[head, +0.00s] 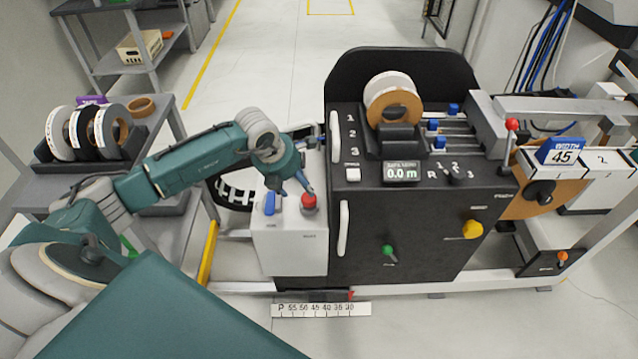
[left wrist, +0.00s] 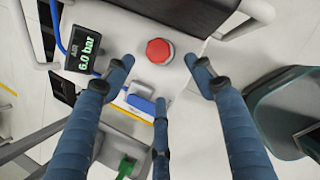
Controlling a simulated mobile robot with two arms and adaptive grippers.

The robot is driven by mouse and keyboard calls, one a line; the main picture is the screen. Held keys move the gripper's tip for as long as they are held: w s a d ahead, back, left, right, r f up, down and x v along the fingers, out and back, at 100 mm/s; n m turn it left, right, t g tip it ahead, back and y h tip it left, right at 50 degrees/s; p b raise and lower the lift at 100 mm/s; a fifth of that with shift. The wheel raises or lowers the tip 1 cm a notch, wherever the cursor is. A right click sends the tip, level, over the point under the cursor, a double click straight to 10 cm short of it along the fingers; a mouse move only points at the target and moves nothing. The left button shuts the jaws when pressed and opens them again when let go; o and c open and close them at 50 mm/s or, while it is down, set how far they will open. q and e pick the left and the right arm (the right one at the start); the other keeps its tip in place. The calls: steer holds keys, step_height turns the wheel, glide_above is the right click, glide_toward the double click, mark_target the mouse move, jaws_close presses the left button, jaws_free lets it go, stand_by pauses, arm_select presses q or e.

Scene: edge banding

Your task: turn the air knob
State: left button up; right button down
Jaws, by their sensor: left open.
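A blue knob (head: 270,203) stands on the light grey control box (head: 290,255) at the left end of the black machine, with a red button (head: 309,202) to its right. The label by the blue knob is too small to read. In the left wrist view, the blue knob (left wrist: 140,103) lies between the fingers, partly beside the middle finger, and the red button (left wrist: 160,51) shows beyond the fingertips. A dark display (left wrist: 84,47) there reads AIR 6.0 bar. My left gripper (head: 296,188) is open and empty above the box. My right gripper is out of view.
The black machine (head: 440,215) carries a green knob (head: 388,250), a yellow knob (head: 472,230) and a red-topped lever (head: 512,124). A side table (head: 160,170) with band rolls stands at the left.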

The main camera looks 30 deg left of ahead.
arm_select(q)
glide_above(308, 197)
steer(key=s, duration=0.2)
step_height(308, 197, down, 6)
steer(key=shift+r, duration=0.1)
steer(key=x, duration=0.2)
steer(key=shift+w+f, duration=0.15)
steer(key=shift+f, duration=0.15)
steer(key=shift+w+f, duration=0.25)
steer(key=shift+f, duration=0.4)
steer(key=shift+c, duration=0.2)
steer(key=c, duration=1)
steer(key=shift+w+f+m+h+b, duration=0.25)
steer(key=shift+m+b, duration=0.35)
steer(key=shift+b, duration=0.3)
steer(key=shift+c, duration=0.3)
steer(key=shift+s+r+m+b, duration=0.1)
steer(key=shift+r+m+b, duration=0.1)
steer(key=shift+m+b, duration=0.1)
steer(key=shift+r, duration=0.1)
steer(key=shift+r+h, duration=0.1)
steer(key=shift+h, duration=0.15)
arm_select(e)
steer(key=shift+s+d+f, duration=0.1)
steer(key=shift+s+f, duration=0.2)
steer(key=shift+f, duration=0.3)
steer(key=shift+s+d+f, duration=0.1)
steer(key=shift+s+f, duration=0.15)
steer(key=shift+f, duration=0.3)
